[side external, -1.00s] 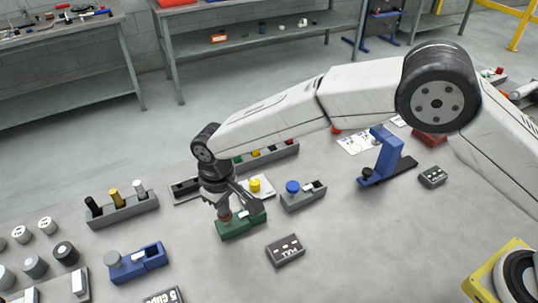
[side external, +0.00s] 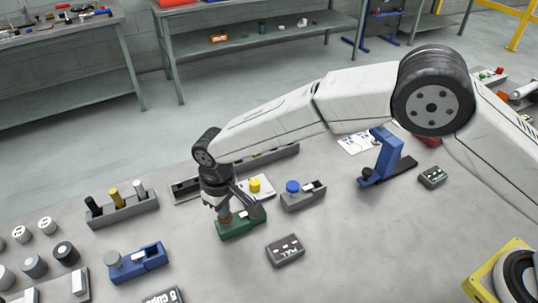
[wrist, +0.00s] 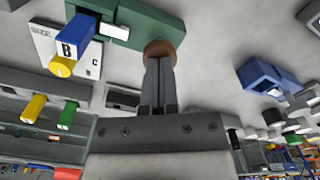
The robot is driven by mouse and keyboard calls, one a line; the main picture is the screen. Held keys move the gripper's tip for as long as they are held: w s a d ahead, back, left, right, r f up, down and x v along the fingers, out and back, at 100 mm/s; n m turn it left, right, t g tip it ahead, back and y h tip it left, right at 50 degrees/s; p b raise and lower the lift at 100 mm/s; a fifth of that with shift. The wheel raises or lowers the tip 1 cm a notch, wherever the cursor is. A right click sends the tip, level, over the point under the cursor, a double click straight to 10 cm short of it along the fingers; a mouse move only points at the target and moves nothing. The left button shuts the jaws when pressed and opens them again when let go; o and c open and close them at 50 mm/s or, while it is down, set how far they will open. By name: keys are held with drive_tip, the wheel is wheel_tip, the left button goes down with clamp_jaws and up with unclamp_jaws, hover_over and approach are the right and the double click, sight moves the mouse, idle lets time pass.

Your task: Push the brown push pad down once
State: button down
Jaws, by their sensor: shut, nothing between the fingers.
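The brown push pad (wrist: 157,46) is a round cap at one end of a green base (wrist: 128,28). In the side external view the green base (side external: 240,228) stands on the grey table, with the brown pad (side external: 225,219) at its left end. My gripper (wrist: 160,62) is shut and empty. In the wrist view its fingertips overlap the pad and hide part of it. In the side external view my gripper (side external: 222,209) is directly above the pad; whether it touches or how far the pad is pressed, I cannot tell.
A yellow-buttoned white plate (side external: 268,190) and a grey base with a blue button (side external: 290,200) stand close by on the right. A blue holder (side external: 150,257) is at the left front and a dark labelled box (side external: 285,250) at the right front. Bare table lies between them.

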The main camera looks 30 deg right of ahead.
idle(0.4)
drive_tip(key=shift+r, duration=2.6)
drive_tip(key=shift+d, duration=0.1)
drive_tip(key=shift+d, duration=0.2)
drive_tip(key=s+d+r+m+t, duration=0.1)
drive_tip(key=d+r, duration=0.1)
drive_tip(key=d, duration=0.8)
drive_tip(key=s+d+r+m, duration=0.1)
drive_tip(key=d+r+m, duration=0.1)
drive_tip(key=d, duration=0.8)
drive_tip(key=s+d+m+t, duration=0.1)
drive_tip(key=s+d+m, duration=0.2)
drive_tip(key=s+d, duration=1.1)
drive_tip(key=shift+s+d+f+t, duration=0.2)
drive_tip(key=shift+d+f+t, duration=0.1)
drive_tip(key=shift+d, duration=0.35)
